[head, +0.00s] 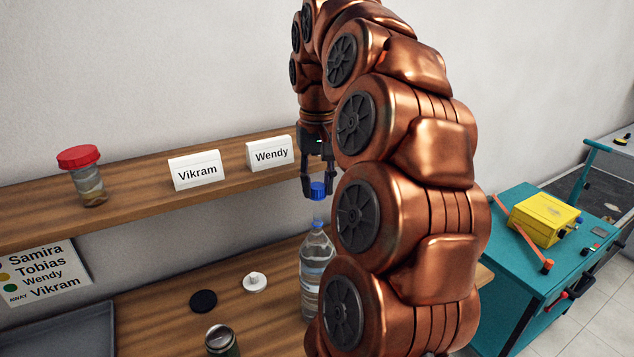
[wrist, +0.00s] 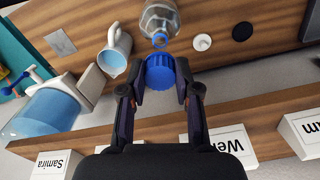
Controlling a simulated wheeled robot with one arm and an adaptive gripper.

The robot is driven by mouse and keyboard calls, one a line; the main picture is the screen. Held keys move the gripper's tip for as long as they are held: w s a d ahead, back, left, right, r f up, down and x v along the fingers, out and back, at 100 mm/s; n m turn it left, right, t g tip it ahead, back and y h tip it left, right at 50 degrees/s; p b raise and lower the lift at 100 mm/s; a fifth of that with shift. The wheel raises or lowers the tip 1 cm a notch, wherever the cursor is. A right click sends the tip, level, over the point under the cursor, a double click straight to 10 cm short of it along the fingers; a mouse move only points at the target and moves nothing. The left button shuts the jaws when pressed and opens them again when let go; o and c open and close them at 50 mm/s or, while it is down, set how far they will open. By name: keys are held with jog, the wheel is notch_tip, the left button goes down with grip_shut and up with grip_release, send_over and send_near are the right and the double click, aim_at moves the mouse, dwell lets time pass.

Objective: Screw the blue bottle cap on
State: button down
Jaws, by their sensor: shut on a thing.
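The blue bottle cap (head: 318,190) is held between the fingertips of my gripper (head: 319,185), which points down. The cap also shows in the wrist view (wrist: 160,72) between both fingers. A clear bottle (head: 316,262) with a pale label stands upright on the lower wooden counter, its open neck below the cap. In the wrist view the bottle (wrist: 160,18) has its mouth just beyond the cap. A gap shows between cap and bottle mouth in the head view. My arm hides part of the bottle's right side.
A black lid (head: 203,301), a white lid (head: 254,282) and an open jar (head: 221,341) are on the counter (head: 150,320). The upper shelf (head: 130,207) carries a red-capped jar (head: 83,175) and name cards. The wrist view shows a jug (wrist: 115,52) nearby.

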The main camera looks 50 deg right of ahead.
aim_at(318, 217)
jog(key=shift+f+b, duration=1.25)
jog(key=shift+f, duration=0.75)
jog(key=shift+f+b, duration=1.3)
